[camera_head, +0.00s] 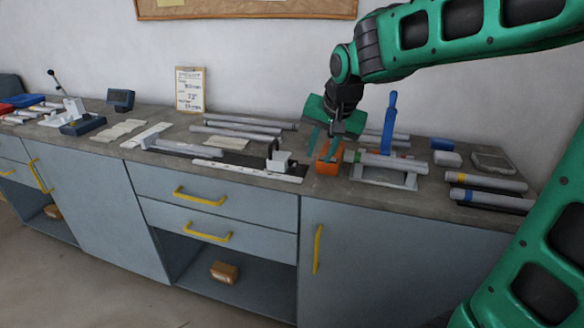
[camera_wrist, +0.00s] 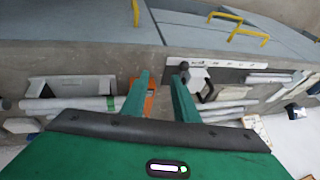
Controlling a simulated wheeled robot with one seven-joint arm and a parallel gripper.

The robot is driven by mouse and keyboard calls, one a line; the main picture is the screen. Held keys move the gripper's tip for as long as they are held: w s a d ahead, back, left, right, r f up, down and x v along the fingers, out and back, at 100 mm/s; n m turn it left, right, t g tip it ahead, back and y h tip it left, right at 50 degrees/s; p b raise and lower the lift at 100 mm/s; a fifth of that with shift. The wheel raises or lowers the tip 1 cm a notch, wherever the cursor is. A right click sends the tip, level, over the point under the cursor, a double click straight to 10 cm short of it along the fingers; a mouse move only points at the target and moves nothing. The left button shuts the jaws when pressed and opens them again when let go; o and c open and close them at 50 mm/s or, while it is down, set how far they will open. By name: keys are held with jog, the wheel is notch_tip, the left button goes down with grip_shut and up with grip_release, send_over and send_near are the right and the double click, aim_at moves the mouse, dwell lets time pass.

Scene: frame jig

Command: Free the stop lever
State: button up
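A light stop block (camera_head: 281,162) with a small dark upright lever (camera_head: 271,149) sits at the right end of a white scale strip (camera_head: 240,171) near the bench's front edge. In the wrist view the block (camera_wrist: 195,73) lies just beyond the right fingertip, with a dark knob (camera_wrist: 184,66) on it. I cannot tell whether this is the stop lever or whether it is jammed. My gripper (camera_head: 323,148) points down above the bench, right of the block and over an orange block (camera_head: 328,162). In the wrist view my gripper (camera_wrist: 162,80) is open, with nothing held between its fingers.
A grey cradle (camera_head: 383,179) with a tube stands to the right, with an upright blue handle (camera_head: 389,120) behind it. Banded tubes (camera_head: 487,190) lie farther right. More tubes (camera_head: 235,131) lie behind the strip. A clipboard (camera_head: 190,90) leans on the wall.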

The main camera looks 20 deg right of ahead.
jog(key=w+a, duration=0.3)
jog(key=a, duration=0.1)
jog(key=shift+t+y, duration=0.3)
jog(key=x, duration=1)
jog(key=shift+w+d+r, duration=0.1)
jog(key=shift+w+d, duration=0.05)
jog(key=shift+w, duration=0.2)
grip_shut()
